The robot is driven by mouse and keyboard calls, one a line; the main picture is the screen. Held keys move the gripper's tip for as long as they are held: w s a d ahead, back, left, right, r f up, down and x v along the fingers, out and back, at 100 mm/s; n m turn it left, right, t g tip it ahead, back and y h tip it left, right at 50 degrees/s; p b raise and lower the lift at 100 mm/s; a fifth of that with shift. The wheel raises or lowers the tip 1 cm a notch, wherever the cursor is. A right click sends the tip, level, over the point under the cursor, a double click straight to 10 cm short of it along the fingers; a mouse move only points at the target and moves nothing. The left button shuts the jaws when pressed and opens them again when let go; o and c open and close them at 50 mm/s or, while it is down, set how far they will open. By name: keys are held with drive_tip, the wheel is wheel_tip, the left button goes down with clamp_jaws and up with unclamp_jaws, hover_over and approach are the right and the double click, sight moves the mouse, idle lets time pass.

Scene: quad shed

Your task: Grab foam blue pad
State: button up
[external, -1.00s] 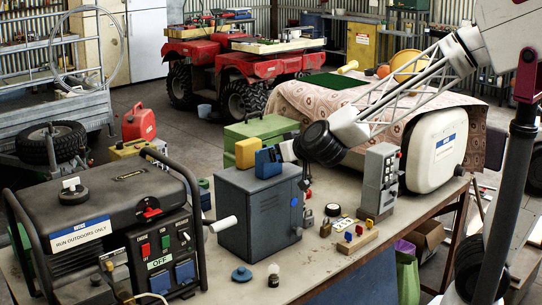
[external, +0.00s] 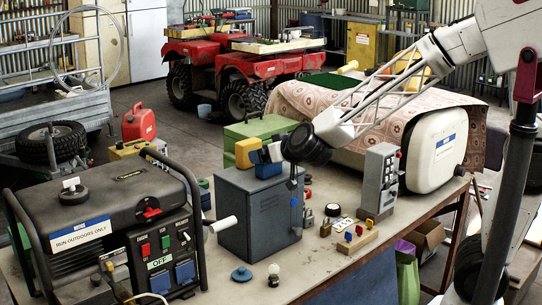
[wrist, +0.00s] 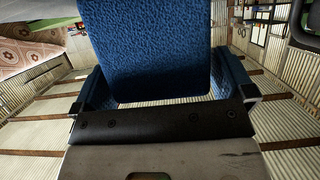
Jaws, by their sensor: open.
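The blue foam pad (external: 268,170) is a blue block on top of the grey metal box (external: 245,222), in the external view. In the wrist view the textured blue pad (wrist: 150,50) fills the upper middle, between and beyond the fingertips. My gripper (external: 270,155) is at the pad, its jaws apart. In the wrist view my gripper (wrist: 165,92) has one finger at each side of the pad. Whether either finger touches it I cannot tell. My wrist hides part of the pad's right side in the external view.
A yellow block (external: 247,152) stands just left of the pad. A generator (external: 110,230) is to the left on the workbench (external: 222,285), and a grey control box (external: 378,180) is to the right. A green case (external: 258,130) is behind the metal box.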

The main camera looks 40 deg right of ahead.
idle(0.3)
drive_tip(key=c, duration=0.7)
drive_tip(key=shift+r, duration=0.75)
wheel_tip(320, 180, up, 2)
drive_tip(key=shift+r, duration=0.1)
drive_tip(key=s+d, duration=0.1)
drive_tip(key=s, duration=0.4)
drive_tip(key=s+d+r, duration=0.1)
drive_tip(key=s+d, duration=0.1)
drive_tip(key=s, duration=0.3)
drive_tip(key=s+d, duration=0.2)
drive_tip(key=s, duration=0.3)
drive_tip(key=shift+d+r, duration=0.1)
drive_tip(key=shift+r, duration=0.05)
